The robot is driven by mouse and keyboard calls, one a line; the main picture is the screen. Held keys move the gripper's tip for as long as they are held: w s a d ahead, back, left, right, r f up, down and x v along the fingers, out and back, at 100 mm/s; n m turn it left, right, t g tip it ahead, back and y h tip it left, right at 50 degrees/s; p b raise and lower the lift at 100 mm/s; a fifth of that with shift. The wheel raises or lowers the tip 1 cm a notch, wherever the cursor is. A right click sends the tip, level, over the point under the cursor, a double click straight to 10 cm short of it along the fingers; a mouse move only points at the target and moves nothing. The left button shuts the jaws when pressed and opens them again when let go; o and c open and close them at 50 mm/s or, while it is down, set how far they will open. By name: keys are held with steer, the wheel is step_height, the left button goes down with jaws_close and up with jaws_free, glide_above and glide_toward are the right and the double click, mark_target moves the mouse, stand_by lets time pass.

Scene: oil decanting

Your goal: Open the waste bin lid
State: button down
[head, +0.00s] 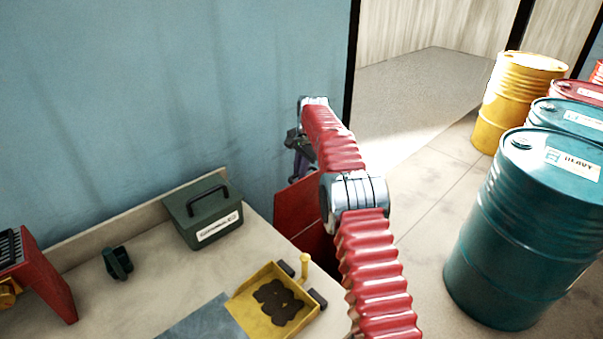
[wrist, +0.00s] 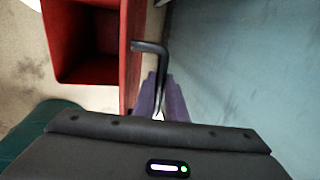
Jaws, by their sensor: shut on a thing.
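The red waste bin (wrist: 88,72) shows at the upper left of the wrist view, with its dark inside visible. Its red lid (head: 297,205) stands raised and tilted beside the blue wall in the head view. In the wrist view the lid (wrist: 131,70) is seen nearly edge-on, beside the opening. A black bent handle (wrist: 150,47) sticks out from the lid towards my gripper. My gripper (wrist: 161,88) is shut on this handle, its purple fingers on either side. In the head view my gripper (head: 298,150) is small and partly hidden by my red-sleeved arm, which also covers part of the bin.
A workbench (head: 150,290) at the lower left bears a green metal box (head: 203,213), a yellow tray (head: 268,300) with a dark stain and a small dark green item (head: 117,263). A teal drum (head: 525,225) and a yellow drum (head: 517,100) stand at the right. Floor between is clear.

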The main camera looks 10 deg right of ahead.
steer(key=shift+s+a+f, duration=0.1)
steer(key=shift+a+f, duration=0.15)
steer(key=shift+f, duration=0.05)
steer(key=c, duration=2.2)
jaws_free()
steer(key=o, duration=0.4)
steer(key=shift+d+r, duration=0.2)
steer(key=shift+r, duration=0.1)
step_height(320, 180, up, 13)
steer(key=s+d, duration=0.1)
steer(key=s, duration=0.1)
steer(key=shift+d, duration=0.25)
steer(key=shift+r, duration=0.1)
